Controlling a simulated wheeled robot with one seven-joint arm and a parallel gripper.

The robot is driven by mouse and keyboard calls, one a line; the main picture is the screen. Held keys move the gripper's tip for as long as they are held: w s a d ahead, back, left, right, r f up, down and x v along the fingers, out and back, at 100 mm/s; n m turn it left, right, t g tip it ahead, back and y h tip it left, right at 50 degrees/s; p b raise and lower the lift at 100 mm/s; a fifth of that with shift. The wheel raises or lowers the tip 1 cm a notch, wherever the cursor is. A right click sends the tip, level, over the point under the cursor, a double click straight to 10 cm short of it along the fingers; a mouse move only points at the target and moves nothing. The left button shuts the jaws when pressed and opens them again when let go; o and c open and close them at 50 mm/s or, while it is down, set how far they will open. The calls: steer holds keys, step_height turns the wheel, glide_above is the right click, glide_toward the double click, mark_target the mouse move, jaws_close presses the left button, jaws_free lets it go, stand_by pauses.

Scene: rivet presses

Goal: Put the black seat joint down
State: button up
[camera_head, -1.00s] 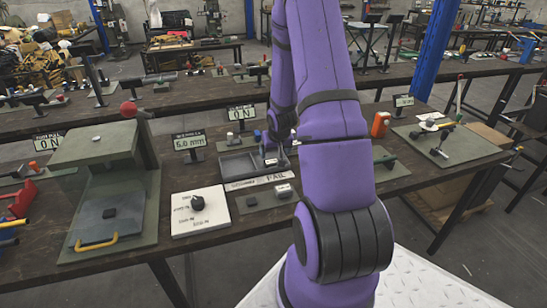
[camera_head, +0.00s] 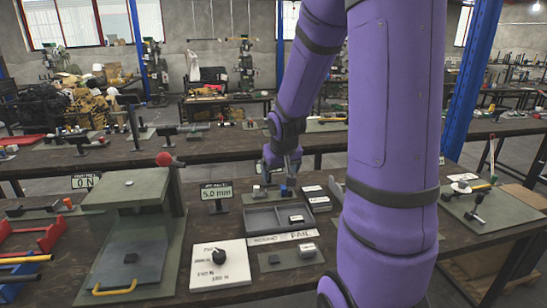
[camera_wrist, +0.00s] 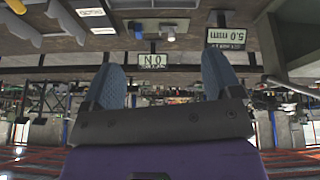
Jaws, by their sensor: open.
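A small black piece with a light patch (camera_head: 296,219), which looks like the black seat joint, lies in the right compartment of the grey divided tray (camera_head: 262,222), behind the "FAIL" label. My gripper (camera_head: 280,188) hangs just behind the tray in the head view, above the bench and apart from the piece. In the wrist view my gripper (camera_wrist: 166,78) shows its two dark blue fingers spread wide with nothing between them. The wrist view is upside down and does not clearly show the piece.
A "5.0 mm" display (camera_head: 216,193) stands left of the tray. A green press (camera_head: 130,235) with a red knob stands at left. White labelled blocks (camera_head: 317,198) sit right of the tray.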

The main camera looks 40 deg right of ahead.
steer(key=s+a+r+n, duration=0.2)
steer(key=s+a+r, duration=0.4)
steer(key=a+r, duration=0.5)
steer(key=s+a+r+n+y, duration=0.1)
steer(key=s+a+r, duration=0.2)
steer(key=s, duration=0.3)
steer(key=s+a+r+n+t+y, duration=0.1)
steer(key=s+a+r, duration=0.2)
steer(key=s+a, duration=0.3)
steer(key=shift+s+a+y, duration=0.25)
steer(key=shift+s+y, duration=0.05)
steer(key=shift+s, duration=0.2)
